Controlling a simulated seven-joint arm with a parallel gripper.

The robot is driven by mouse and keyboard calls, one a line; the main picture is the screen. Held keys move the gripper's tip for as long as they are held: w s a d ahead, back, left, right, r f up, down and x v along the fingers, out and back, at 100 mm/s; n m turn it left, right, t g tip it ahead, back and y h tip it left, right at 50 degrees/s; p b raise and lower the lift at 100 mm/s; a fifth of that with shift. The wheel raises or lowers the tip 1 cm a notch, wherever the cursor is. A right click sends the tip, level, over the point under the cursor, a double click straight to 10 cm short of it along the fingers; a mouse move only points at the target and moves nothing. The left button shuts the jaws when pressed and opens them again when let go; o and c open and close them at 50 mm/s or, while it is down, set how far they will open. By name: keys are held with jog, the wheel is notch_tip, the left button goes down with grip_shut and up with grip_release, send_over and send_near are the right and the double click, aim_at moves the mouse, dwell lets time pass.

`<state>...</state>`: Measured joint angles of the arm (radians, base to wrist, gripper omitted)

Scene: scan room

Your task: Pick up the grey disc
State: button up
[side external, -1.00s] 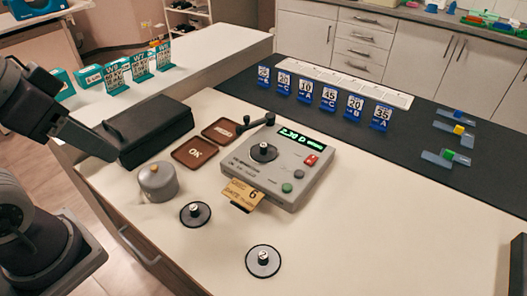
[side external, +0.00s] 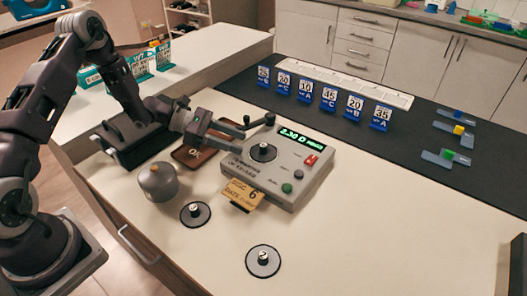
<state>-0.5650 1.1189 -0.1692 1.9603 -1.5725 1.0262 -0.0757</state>
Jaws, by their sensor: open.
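Three knobbed discs show. One (side external: 251,268) lies on the front of the pale table and has a grey face and dark rim. A second, darker disc (side external: 187,221) lies on the table behind it to the left. A third, dark disc (side external: 254,158) sits on top of the grey meter (side external: 313,180). I cannot tell for sure which one is meant by the grey disc; the front one looks greyest. My gripper (side external: 241,140) is open and empty, beside the meter's left back edge and left of the disc on it, pointing right.
A grey round lidded pot (side external: 157,183) stands left of the discs. A brown tray marked OK (side external: 181,158) and a black case (side external: 120,157) lie under my arm. A yellow card (side external: 243,193) sticks out of the meter. Blue number stands line the dark mat (side external: 410,150). The right front table is clear.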

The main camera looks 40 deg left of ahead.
aim_at(257, 152)
jog(key=x, duration=0.4)
jog(key=r+x, duration=0.1)
jog(key=x, duration=0.1)
jog(key=shift+w+d+f, duration=0.15)
jog(key=shift+w, duration=0.3)
grip_shut()
